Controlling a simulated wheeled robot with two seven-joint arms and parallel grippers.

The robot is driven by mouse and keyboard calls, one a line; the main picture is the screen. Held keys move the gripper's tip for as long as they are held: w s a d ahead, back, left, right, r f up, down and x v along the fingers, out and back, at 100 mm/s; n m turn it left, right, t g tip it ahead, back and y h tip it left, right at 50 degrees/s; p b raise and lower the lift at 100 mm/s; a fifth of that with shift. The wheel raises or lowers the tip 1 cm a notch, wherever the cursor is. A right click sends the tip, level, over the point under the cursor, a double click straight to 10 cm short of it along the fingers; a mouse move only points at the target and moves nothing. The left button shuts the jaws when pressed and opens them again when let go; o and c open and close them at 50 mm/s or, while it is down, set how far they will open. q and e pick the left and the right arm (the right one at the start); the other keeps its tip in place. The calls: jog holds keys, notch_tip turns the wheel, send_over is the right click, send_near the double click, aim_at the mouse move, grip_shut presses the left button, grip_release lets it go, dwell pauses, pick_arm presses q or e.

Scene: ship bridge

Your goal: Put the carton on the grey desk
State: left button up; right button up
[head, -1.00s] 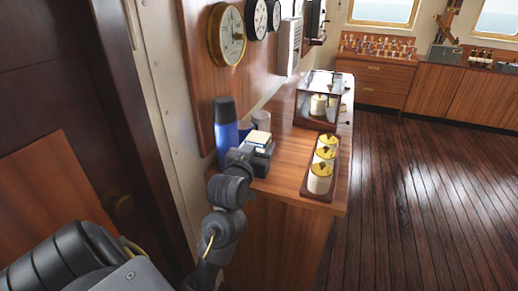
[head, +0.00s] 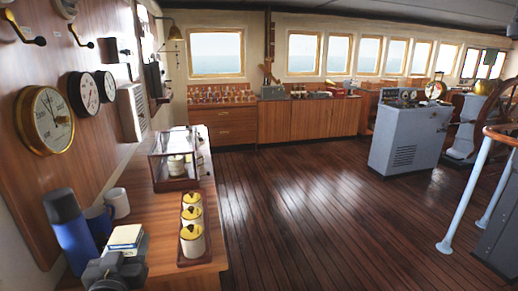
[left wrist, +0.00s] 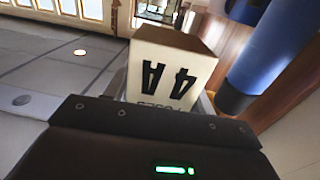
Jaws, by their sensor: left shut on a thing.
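The carton (left wrist: 172,75) is a pale box with a brown side and a black "4A" marking, held between my left gripper's jaws (left wrist: 170,105) in the left wrist view. In the head view my left gripper (head: 115,272) is at the bottom left, over the wooden counter's near end. A pale-topped box with blue on its side, which appears to be the carton (head: 125,237), shows just beyond it. I cannot tell whether the carton touches the counter. The grey desk (head: 405,150) stands across the floor at the right, with instruments on top. My right gripper is out of view.
On the wooden counter (head: 150,215), a blue flask (head: 70,230) and mugs (head: 118,203) stand left of the carton. A rack of yellow-lidded jars (head: 193,240) and a glass case (head: 175,160) stand to the right. Open floor (head: 300,190) lies before the desk; pale blue rails (head: 465,210) stand right.

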pick_arm(q)
jog(key=s+d+f+m+h, duration=0.1)
jog(key=d+f+h, duration=0.1)
jog(key=d, duration=0.4)
jog(key=d+f+m+h, duration=0.1)
jog(key=d+f+h, duration=0.1)
jog(key=d, duration=0.3)
jog(key=shift+s+d+f+m+t+h, duration=0.3)
jog(key=shift+s+d+f+m, duration=0.1)
jog(key=shift+f, duration=0.45)
jog(key=shift+w, duration=0.1)
